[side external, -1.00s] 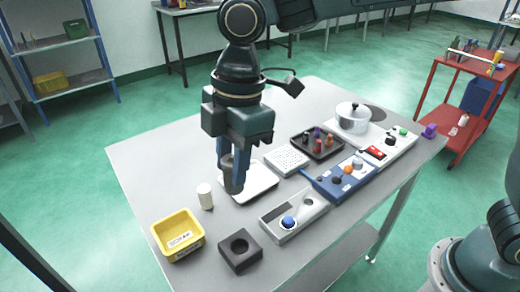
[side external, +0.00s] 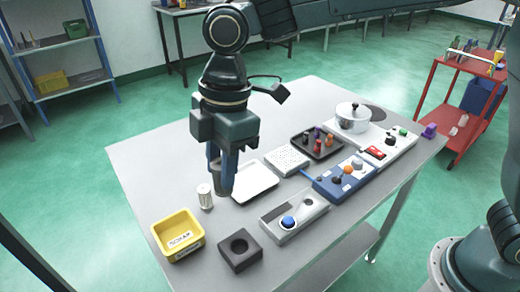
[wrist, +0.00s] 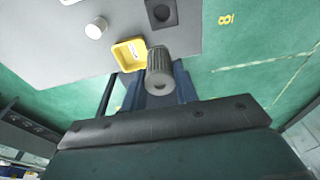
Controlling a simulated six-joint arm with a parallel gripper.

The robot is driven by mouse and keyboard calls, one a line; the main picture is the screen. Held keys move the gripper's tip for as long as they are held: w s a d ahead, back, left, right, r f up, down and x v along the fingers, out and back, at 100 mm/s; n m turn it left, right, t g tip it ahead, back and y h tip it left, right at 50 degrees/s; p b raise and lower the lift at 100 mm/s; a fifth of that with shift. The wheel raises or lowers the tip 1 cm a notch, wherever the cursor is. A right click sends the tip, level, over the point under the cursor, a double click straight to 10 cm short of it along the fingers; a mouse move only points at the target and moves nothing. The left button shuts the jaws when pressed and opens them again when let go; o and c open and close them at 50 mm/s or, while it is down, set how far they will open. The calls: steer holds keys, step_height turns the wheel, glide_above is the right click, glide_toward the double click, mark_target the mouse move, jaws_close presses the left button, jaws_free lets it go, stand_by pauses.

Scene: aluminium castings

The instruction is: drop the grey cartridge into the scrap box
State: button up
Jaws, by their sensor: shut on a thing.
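The grey cartridge (wrist: 159,66) is a ribbed cylinder held between my gripper's fingers in the wrist view. My gripper (side external: 222,180) is shut on it above the table, close to the white cylinder. In the side view the cartridge (side external: 216,174) is partly hidden by the fingers. The yellow box (side external: 178,236) with a white label, likely the scrap box, stands at the table's front left corner. It looks empty, and it also shows in the wrist view (wrist: 128,54). The cartridge is to the right of and above this box.
A white cylinder (side external: 205,197) stands between my gripper and the yellow box. A dark block with a round hole (side external: 240,250) sits right of the box. A white tray (side external: 262,190), a grey fixture (side external: 294,216) and a blue panel (side external: 343,182) lie farther right.

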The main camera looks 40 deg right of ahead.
steer(key=w+a+f, duration=0.6)
steer(key=w+f, duration=0.3)
steer(key=f, duration=0.2)
steer(key=shift+w+f, duration=0.2)
steer(key=shift+f, duration=0.15)
steer(key=shift+f, duration=0.1)
steer(key=shift+f, duration=2.9)
steer(key=o, duration=1)
steer(key=shift+o, duration=0.2)
step_height(320, 180, up, 14)
steer(key=d, duration=0.2)
steer(key=shift+f, duration=0.15)
